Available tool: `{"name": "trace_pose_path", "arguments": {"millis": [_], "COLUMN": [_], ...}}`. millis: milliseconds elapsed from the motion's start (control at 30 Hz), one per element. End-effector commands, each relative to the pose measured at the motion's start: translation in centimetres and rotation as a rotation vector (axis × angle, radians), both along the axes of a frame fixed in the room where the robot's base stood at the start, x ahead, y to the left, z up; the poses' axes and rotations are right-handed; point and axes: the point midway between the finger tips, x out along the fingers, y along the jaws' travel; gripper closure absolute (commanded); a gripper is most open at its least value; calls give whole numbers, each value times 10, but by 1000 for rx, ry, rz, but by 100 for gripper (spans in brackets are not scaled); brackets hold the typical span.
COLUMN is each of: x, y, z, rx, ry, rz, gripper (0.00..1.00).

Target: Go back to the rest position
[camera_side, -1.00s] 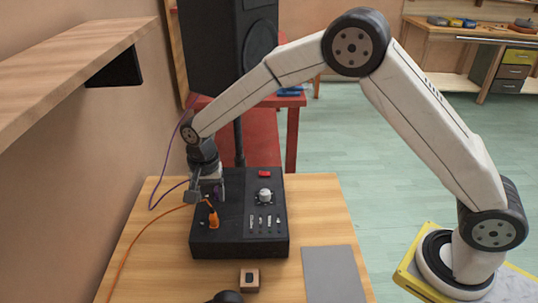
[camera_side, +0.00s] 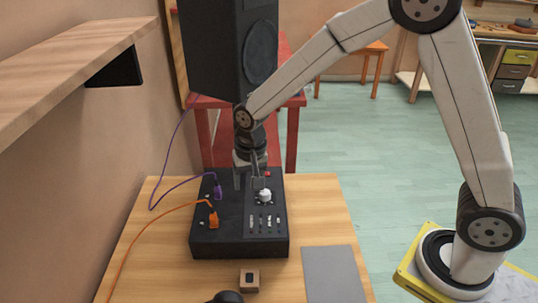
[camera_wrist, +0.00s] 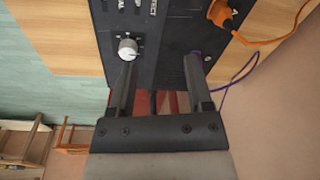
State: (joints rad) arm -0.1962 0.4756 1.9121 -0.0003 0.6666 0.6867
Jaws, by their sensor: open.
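My gripper (camera_side: 250,182) is over the back part of a black control box (camera_side: 228,238), with its fingers apart and nothing between them. In the wrist view my gripper (camera_wrist: 160,75) also shows open, its two fingers spread above the box's dark top. A silver knob (camera_side: 264,196) is just beside the fingers; in the wrist view the knob (camera_wrist: 127,48) is by the left finger. A purple plug (camera_side: 217,191) stands in the box to the left of my gripper. An orange plug (camera_side: 213,219) stands nearer the front. A red button (camera_side: 267,174) is partly hidden behind my gripper.
A tall black speaker (camera_side: 215,50) stands behind. A wooden shelf (camera_side: 75,70) juts out at upper left. Purple and orange cables run left.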

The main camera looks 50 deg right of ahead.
Motion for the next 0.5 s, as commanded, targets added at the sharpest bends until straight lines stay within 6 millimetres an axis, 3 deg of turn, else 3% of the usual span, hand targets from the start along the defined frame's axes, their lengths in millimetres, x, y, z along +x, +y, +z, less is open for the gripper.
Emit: {"name": "trace_pose_path", "arguments": {"millis": [200, 500], "x": [-45, -112], "y": [-36, -72], "z": [11, 15], "rx": [-17, -60], "ry": [-52, -117], "rz": [152, 362], "gripper": [35, 35]}}
